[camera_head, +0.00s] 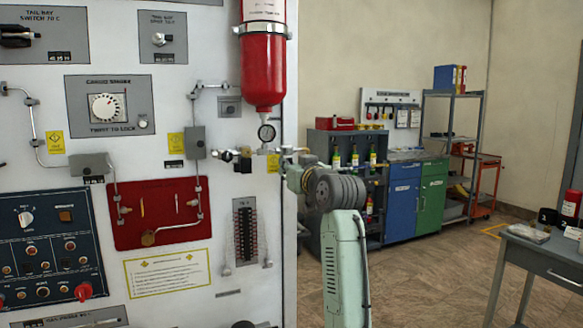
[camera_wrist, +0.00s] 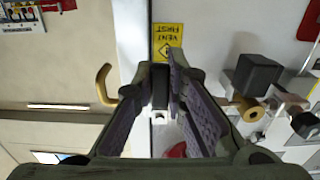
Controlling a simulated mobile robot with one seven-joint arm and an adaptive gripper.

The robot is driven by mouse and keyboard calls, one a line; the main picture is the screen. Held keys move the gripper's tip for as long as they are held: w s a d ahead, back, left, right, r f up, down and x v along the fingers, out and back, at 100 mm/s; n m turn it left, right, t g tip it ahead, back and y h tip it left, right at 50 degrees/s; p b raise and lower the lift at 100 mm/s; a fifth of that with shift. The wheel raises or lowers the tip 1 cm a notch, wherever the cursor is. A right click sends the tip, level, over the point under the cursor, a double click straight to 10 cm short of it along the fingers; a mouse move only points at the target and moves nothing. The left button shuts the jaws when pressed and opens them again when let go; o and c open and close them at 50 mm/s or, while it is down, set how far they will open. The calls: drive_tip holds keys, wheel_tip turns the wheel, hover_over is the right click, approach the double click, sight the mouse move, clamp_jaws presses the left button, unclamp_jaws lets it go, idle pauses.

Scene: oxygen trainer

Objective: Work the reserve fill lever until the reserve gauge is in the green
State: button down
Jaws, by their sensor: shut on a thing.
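The red reserve cylinder (camera_head: 263,65) hangs upright on the white panel. A small round gauge (camera_head: 266,132), taken as the reserve gauge, sits just under it; its needle and colours are too small to read. My gripper (camera_head: 287,152) is at the panel's right edge, right of the valve fittings (camera_head: 240,158). In the wrist view my gripper (camera_wrist: 160,75) is shut around a dark block-like piece, which looks like the end of the reserve fill lever (camera_wrist: 160,90). The rest of the lever is mostly hidden by the fingers.
A yellow "VENT FIRST" label (camera_wrist: 167,43) is beyond the fingertips. A brass hook (camera_wrist: 104,84) is left of the fingers, and a brass fitting (camera_wrist: 247,109) is close on the right. Shelves and a blue cabinet (camera_head: 402,203) stand far back; a grey table (camera_head: 548,250) is at right.

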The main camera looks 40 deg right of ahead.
drive_tip(key=shift+a, duration=0.1)
idle(0.4)
drive_tip(key=c, duration=1.6)
unclamp_jaws()
drive_tip(key=v, duration=1.2)
